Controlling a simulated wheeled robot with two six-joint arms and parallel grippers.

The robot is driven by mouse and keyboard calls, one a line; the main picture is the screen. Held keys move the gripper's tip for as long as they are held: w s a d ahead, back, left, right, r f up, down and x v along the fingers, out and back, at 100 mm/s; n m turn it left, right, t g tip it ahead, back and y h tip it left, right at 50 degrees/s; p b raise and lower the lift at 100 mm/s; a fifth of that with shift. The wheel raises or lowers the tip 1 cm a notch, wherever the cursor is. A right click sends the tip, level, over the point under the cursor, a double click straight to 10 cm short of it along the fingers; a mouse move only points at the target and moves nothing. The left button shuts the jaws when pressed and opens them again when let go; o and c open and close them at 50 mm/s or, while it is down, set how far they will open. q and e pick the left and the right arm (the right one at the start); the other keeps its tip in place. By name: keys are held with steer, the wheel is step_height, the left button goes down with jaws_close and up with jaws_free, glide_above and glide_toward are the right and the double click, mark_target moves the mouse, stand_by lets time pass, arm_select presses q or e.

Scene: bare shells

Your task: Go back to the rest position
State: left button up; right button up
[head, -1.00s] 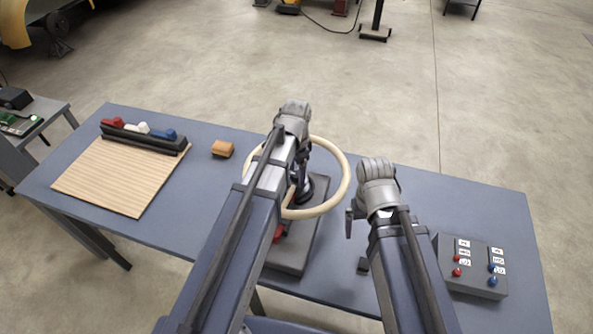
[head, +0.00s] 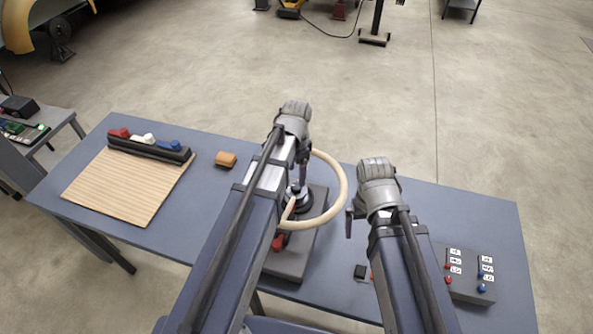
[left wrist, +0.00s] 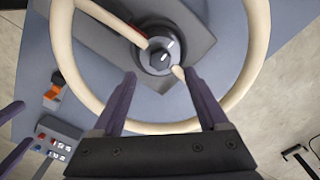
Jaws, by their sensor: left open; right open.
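My left gripper (head: 303,170) is over a cream ring-shaped wheel (head: 341,192) with a dark hub (head: 299,196), mounted on a grey base plate (head: 288,262) on the table. In the left wrist view its two fingers (left wrist: 158,78) are spread apart with nothing between them, and the wheel rim passes behind them. Whether they touch the wheel I cannot tell. My right gripper (head: 350,214) hangs over the table to the right of the wheel; its fingers are mostly hidden by its wrist, and I see nothing held. My left arm hides part of the wheel and plate.
The blue-grey table (head: 460,212) carries a wooden board (head: 125,190), a dark rack (head: 150,149) with red, white and blue pieces, an orange-brown block (head: 226,159), a small black block (head: 360,271) and a button box (head: 468,277). Open floor lies beyond the table.

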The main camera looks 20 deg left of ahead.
mark_target(296, 185)
arm_select(q)
steer(key=shift+r+p, duration=0.4)
steer(key=shift+r, duration=0.45)
arm_select(e)
steer(key=shift+r, duration=0.85)
arm_select(q)
steer(key=shift+f, duration=0.2)
arm_select(e)
steer(key=shift+f, duration=0.2)
arm_select(q)
step_height(296, 185, down, 8)
steer(key=b, duration=0.8)
steer(key=shift+r, duration=0.2)
arm_select(e)
step_height(296, 185, down, 8)
steer(key=shift+r, duration=0.25)
arm_select(q)
steer(key=shift+r, duration=0.15)
arm_select(e)
steer(key=shift+r, duration=0.15)
